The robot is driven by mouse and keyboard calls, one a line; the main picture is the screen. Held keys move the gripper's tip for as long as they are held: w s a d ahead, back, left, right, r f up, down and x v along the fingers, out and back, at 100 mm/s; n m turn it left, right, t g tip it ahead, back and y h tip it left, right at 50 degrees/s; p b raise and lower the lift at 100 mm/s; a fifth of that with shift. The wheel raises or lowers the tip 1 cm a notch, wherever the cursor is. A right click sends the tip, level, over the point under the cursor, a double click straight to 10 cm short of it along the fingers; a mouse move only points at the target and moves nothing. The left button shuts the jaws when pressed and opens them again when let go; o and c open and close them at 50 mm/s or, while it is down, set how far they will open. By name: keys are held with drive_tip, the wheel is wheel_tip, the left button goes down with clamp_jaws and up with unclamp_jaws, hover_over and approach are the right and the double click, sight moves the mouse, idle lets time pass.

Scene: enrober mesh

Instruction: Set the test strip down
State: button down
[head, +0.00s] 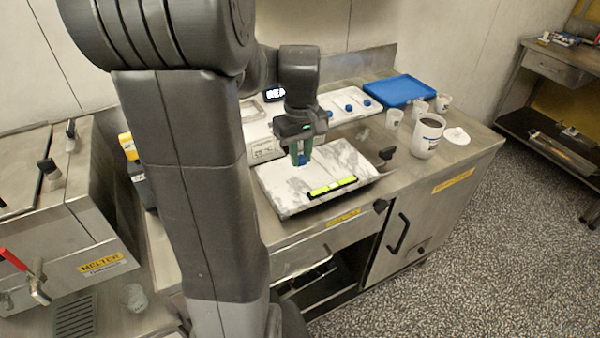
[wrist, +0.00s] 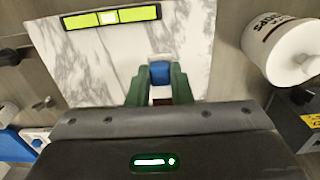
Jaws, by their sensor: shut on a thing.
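My gripper (head: 302,150) hangs over the marble slab (head: 280,187), pointing down. Its green fingers (wrist: 158,88) are shut on a small piece with a blue end, which I take to be the test strip (wrist: 160,72). The blue end also shows below the fingertips in the head view (head: 305,161). The rest of the strip is mostly hidden between the fingers, with a bit of white and brown showing. I cannot tell whether it touches the slab. The marble also fills the middle of the wrist view (wrist: 90,75).
A yellow-green bar with black ends (head: 333,187) lies along the slab's front edge. A white pot with dark contents (head: 428,135), a lid (head: 456,136), cups and a blue tray (head: 400,91) stand to the right. A white labelled container (wrist: 280,45) is close by in the wrist view.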

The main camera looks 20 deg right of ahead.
drive_tip(key=shift+f, duration=2.9)
drive_tip(key=shift+f, duration=0.2)
drive_tip(key=c, duration=1.3)
unclamp_jaws()
wheel_tip(320, 180, up, 12)
drive_tip(key=shift+r, duration=0.25)
